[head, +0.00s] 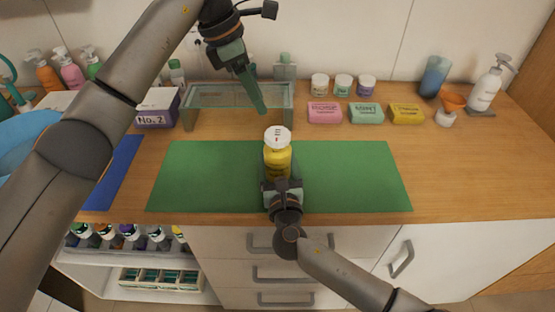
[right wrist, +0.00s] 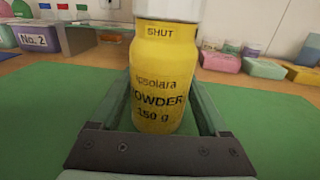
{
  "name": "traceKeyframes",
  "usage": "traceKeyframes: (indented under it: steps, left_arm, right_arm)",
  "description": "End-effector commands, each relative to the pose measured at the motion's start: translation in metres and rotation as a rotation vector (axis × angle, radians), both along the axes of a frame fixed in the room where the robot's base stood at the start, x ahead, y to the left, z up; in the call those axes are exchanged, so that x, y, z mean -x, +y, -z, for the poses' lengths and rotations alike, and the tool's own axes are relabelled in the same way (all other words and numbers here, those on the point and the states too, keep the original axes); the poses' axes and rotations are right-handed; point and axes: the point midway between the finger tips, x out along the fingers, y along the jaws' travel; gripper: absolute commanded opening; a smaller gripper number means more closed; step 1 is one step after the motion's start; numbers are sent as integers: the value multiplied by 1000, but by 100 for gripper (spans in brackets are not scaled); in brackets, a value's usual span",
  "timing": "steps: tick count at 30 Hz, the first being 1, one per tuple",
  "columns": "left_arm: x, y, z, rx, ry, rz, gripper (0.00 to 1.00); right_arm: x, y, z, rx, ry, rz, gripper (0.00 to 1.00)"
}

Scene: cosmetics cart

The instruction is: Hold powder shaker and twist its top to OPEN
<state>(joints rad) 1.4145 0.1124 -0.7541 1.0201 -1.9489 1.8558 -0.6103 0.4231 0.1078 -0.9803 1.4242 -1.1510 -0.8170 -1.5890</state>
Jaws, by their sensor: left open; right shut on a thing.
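The yellow powder shaker (head: 277,160) stands upright over the green mat (head: 205,175), with its white top (head: 278,137) on. My right gripper (head: 281,184) is shut on the shaker's body from the front. In the right wrist view the shaker (right wrist: 165,75) sits between the two fingers, with "SHUT" printed just below the white top (right wrist: 170,8). My left gripper (head: 258,92) is open and empty, pointing down above and behind the shaker, a little to its left, apart from the top.
Behind stand a glass shelf (head: 240,95), a "No. 2" box (head: 158,107), several small jars (head: 342,84) and soap packs (head: 365,113). A white pump bottle (head: 488,84) and an orange funnel (head: 452,101) are at the right. The mat around the shaker is clear.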

Motion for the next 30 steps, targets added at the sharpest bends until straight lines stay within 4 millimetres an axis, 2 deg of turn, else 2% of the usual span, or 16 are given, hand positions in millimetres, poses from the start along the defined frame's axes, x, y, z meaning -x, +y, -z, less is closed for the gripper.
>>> traceKeyframes:
  steps: [1,5,8,14,18,21,27,30]
  left_arm:
    - [0,0,0,0,0,0,51]
    - [0,-1,4,21,-1,15,66]
    - [1,-6,15,96,-13,65,77]
    - [12,-25,43,418,-83,222,99]
    - [25,-32,53,678,-162,263,99]
    - [33,-30,57,843,-223,240,99]
    - [40,-8,69,1081,-340,66,99]
    - [40,8,79,1133,-385,-50,99]
  right_arm:
    - [0,0,0,1,1,0,18]
    - [0,0,1,1,1,0,17]
    - [0,0,1,1,1,0,17]
    - [0,0,1,1,1,0,17]
    - [0,0,1,1,1,0,17]
    - [0,0,1,1,1,0,17]
    - [0,0,1,1,1,0,17]
    - [0,0,1,1,1,0,17]
